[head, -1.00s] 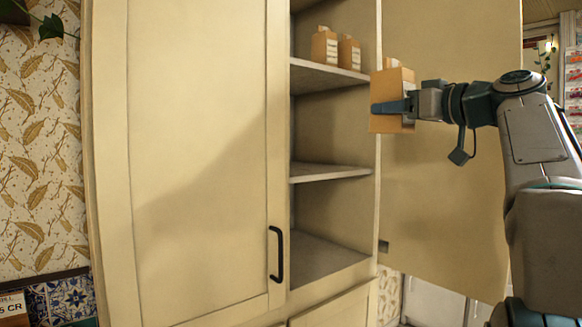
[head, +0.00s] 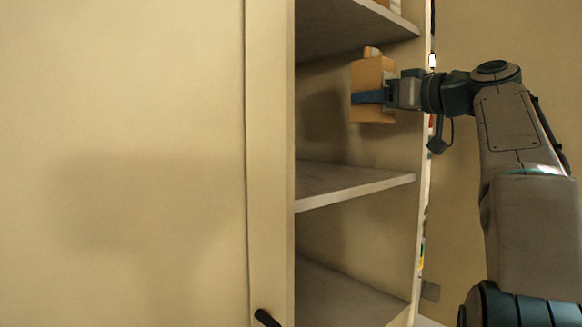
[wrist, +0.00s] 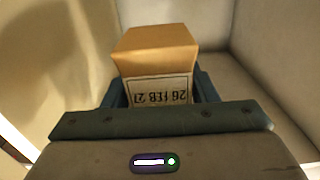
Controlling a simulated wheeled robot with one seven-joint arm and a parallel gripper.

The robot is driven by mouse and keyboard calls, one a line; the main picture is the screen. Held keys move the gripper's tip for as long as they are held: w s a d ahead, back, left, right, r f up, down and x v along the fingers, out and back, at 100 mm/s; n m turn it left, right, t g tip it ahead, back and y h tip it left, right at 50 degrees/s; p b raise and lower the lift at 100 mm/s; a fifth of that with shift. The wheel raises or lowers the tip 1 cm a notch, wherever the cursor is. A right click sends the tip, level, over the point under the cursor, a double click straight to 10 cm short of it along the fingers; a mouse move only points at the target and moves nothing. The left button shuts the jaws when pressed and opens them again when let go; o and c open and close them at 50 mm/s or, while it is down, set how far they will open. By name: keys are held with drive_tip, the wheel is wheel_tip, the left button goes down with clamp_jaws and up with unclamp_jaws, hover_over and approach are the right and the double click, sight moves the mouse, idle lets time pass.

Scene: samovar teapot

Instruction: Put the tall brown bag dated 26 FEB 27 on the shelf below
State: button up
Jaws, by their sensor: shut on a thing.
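The tall brown bag (head: 372,80) is held upright in my gripper (head: 368,97), inside the cupboard opening. In the wrist view the bag (wrist: 155,50) carries a white label that reads 26 FEB 27, upside down. My gripper (wrist: 160,95) is shut on its sides. The shelf below (head: 345,181) is bare where it shows, and the bag hangs above it with a clear gap. The upper shelf (head: 350,28) is above the bag. Part of the bag is hidden behind the gripper finger.
A closed cream cupboard door (head: 130,150) with a black handle (head: 267,318) fills the left. The cupboard's right side wall stands close beside my gripper. A lower compartment floor (head: 340,298) looks empty. The edge of another bag shows at the top.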

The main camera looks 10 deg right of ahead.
drive_tip(key=a+f+b, duration=0.1)
drive_tip(key=a+f, duration=0.1)
drive_tip(key=a, duration=0.1)
drive_tip(key=a+f+b, duration=0.1)
drive_tip(key=a+f, duration=0.1)
drive_tip(key=a, duration=0.2)
drive_tip(key=a+f+b, duration=0.1)
drive_tip(key=a+f, duration=0.1)
drive_tip(key=a, duration=0.2)
drive_tip(key=shift+w+a+f, duration=0.25)
drive_tip(key=shift+w+f, duration=0.1)
drive_tip(key=shift+f, duration=0.05)
drive_tip(key=shift+f+b, duration=0.45)
drive_tip(key=shift+f, duration=1.55)
drive_tip(key=shift+f, duration=0.15)
drive_tip(key=o, duration=1)
drive_tip(key=shift+o, duration=0.2)
drive_tip(key=shift+r, duration=0.2)
drive_tip(key=b+v, duration=0.2)
drive_tip(key=v, duration=1)
